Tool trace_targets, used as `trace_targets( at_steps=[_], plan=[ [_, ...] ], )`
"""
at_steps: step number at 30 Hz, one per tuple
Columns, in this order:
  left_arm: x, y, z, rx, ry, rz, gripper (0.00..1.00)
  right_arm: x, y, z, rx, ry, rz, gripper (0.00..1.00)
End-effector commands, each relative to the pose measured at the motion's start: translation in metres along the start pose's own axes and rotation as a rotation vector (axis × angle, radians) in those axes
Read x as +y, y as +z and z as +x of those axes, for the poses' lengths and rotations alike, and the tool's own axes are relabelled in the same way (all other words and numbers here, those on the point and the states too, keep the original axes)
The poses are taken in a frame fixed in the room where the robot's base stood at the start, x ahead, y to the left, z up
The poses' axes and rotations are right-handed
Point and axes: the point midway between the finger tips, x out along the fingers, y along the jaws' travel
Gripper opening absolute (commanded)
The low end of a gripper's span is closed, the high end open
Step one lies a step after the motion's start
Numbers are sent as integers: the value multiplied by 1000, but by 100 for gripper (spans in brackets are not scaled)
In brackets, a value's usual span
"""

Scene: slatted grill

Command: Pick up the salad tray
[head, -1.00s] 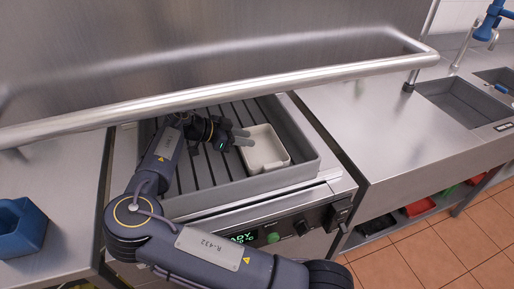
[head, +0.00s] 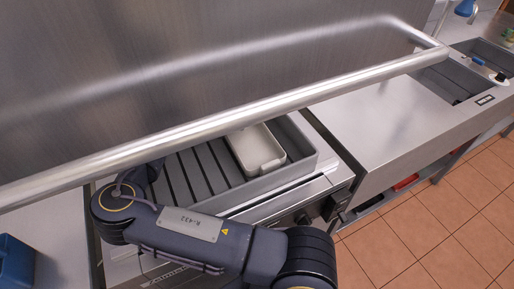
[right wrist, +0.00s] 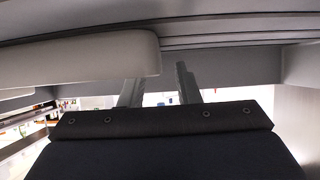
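The salad tray, a white rectangular dish (head: 258,150), sits at the right end of the slatted grill (head: 190,172). It looks empty inside, and its far edge is partly hidden by the steel rail. A pale, smooth edge that looks like the tray (right wrist: 85,58) fills the upper left of the right wrist view. My right gripper (right wrist: 158,86) is open there, with its two fingers apart and nothing seen between them. The tray lies close to the left finger; I cannot tell whether they touch. In the head view the right gripper is hidden. My left gripper is not in view.
A thick steel rail (head: 230,122) crosses above the grill's back. A blue container (head: 15,262) stands at the left. Bare steel counter (head: 375,128) and a sink (head: 450,84) lie to the right. A raised wall (head: 297,165) borders the grill.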

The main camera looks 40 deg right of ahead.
Motion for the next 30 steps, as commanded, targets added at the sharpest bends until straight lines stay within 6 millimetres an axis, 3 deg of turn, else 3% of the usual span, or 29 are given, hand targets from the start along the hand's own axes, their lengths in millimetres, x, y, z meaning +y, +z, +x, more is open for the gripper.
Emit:
trace_targets(
  at_steps=[4, 11, 18, 30],
  plan=[
    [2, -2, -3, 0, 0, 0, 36, 0, 0, 12, 0, 0, -1, 29],
    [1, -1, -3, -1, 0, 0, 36, 0, 1, 13, -1, -1, -1, 28],
    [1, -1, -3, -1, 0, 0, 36, 0, 1, 13, -1, -1, 0, 0],
    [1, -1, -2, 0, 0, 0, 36, 0, 0, 12, 0, -1, 0, 0]
  ],
)
